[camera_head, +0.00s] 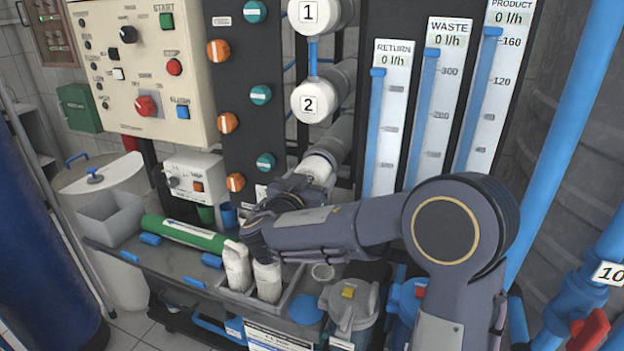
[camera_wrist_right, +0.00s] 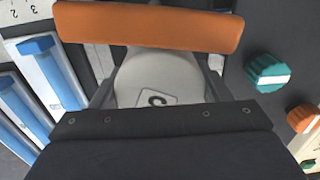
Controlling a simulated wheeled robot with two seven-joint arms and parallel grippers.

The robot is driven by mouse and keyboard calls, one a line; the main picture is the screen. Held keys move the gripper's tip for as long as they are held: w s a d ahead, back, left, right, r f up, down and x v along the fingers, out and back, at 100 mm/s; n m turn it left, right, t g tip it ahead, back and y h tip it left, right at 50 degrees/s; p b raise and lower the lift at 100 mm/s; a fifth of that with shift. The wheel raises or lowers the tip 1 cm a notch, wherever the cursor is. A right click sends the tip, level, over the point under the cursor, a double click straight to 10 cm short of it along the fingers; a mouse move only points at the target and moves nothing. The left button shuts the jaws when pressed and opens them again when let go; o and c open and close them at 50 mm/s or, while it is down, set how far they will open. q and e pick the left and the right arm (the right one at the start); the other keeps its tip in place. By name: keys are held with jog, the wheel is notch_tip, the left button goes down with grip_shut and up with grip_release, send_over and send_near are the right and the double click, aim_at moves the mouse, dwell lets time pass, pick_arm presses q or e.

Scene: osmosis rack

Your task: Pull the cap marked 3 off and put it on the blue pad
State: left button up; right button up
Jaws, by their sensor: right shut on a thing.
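The white cap marked 3 (camera_head: 319,167) is at the front end of the third, lowest housing tube, below the caps marked 1 (camera_head: 307,12) and 2 (camera_head: 310,103). My right gripper (camera_head: 298,186) is shut on it and hides much of its front. In the right wrist view the cap (camera_wrist_right: 158,75) sits between the fingers, its label partly cut off by the gripper body. I cannot tell whether it is still seated on the tube. A round blue pad (camera_head: 307,310) lies low on the bench front, beside the tray. My left gripper is not in view.
Flow meters (camera_head: 386,120) rise at the right, a knob panel (camera_head: 240,90) at the left.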

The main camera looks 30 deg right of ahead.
jog(key=shift+b+v, duration=1.65)
jog(key=shift+v, duration=0.35)
jog(key=b+v, duration=0.5)
jog(key=v, duration=0.2)
